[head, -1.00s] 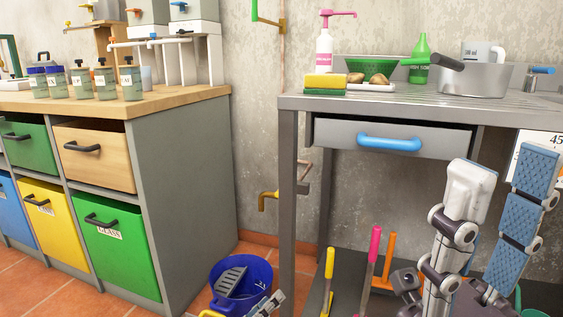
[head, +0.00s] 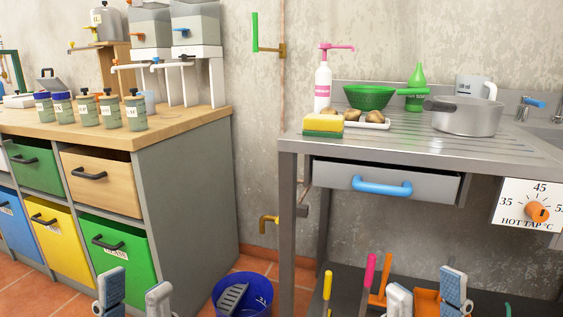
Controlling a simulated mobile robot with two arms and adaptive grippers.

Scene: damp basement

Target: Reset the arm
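My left gripper (head: 134,294) shows at the bottom left edge, in front of the green bin drawer of the wooden-topped cabinet. Its two fingers point up and stand apart with nothing between them. My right gripper (head: 427,294) shows at the bottom right, in front of the lower shelf of the metal sink table. Its fingers also point up, apart, with nothing seen held. The rest of both arms is below the frame.
The metal sink table (head: 400,150) has a blue-handled drawer (head: 340,178), slightly open. Pink- and yellow-handled tools stand below, near a blue bucket (head: 258,290). The wooden-topped cabinet (head: 185,185) fills the left. A hot tap dial (head: 528,208) hangs at right.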

